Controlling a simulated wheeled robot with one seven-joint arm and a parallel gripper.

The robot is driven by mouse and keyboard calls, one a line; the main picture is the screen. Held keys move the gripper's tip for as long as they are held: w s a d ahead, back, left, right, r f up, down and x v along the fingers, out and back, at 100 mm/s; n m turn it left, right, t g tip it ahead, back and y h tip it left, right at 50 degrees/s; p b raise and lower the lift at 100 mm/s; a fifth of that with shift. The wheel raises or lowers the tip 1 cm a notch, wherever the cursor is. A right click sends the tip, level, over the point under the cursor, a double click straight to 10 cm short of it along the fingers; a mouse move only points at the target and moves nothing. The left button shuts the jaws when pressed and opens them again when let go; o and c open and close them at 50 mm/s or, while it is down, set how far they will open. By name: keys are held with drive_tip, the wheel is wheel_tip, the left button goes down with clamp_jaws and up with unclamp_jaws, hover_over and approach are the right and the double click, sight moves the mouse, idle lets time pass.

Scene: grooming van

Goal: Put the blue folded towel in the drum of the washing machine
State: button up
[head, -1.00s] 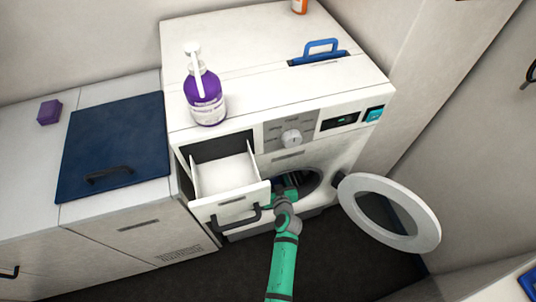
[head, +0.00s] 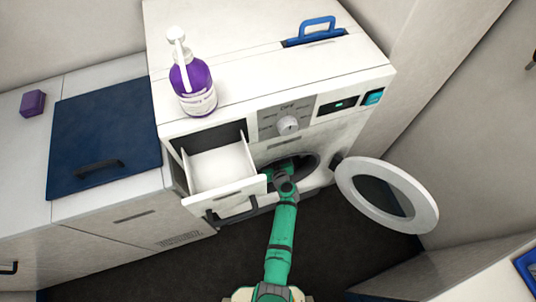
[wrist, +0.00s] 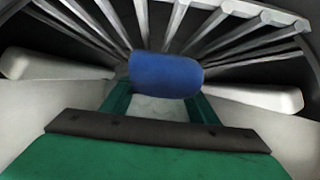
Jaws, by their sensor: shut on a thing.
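The washing machine (head: 345,165) stands with its round door (head: 428,205) swung open to the right. My green arm reaches into the drum opening, and my gripper is hidden inside it in the head view. In the wrist view my gripper (wrist: 160,103) is shut on the blue folded towel (wrist: 166,74), which shows as a rounded blue roll between the fingertips. The ribbed drum (wrist: 220,25) wall lies behind and around the towel. I cannot tell whether the towel touches the drum.
The detergent drawer (head: 222,168) is pulled out, just above and left of my arm. A purple pump bottle (head: 193,85) and a blue handle (head: 316,32) are on top of the machine. A dark blue lid (head: 105,135) and purple block (head: 33,103) are on the left counter.

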drive_tip(key=shift+f, duration=0.7)
drive_tip(key=o, duration=1)
drive_tip(key=shift+f, duration=0.1)
drive_tip(key=shift+o, duration=0.2)
drive_tip(key=shift+d, duration=0.1)
drive_tip(key=v, duration=1.2)
drive_tip(key=s+r+m+h, duration=0.1)
drive_tip(key=s+r+h, duration=0.1)
drive_tip(key=s, duration=0.9)
drive_tip(key=s+r+m+h, duration=0.1)
drive_tip(key=s+r+h, duration=0.1)
drive_tip(key=s, duration=0.8)
drive_tip(key=s+a+r+t, duration=0.1)
drive_tip(key=s+r, duration=0.3)
drive_tip(key=r, duration=0.3)
drive_tip(key=s+a+r+m, duration=0.1)
drive_tip(key=s+r, duration=0.3)
drive_tip(key=r, duration=0.4)
drive_tip(key=s+a+r+t, duration=0.1)
drive_tip(key=s+a+r, duration=0.2)
drive_tip(key=r, duration=0.5)
drive_tip(key=shift+s+r+m+t, duration=0.25)
drive_tip(key=shift+s+m+t, duration=0.05)
drive_tip(key=shift+s, duration=0.55)
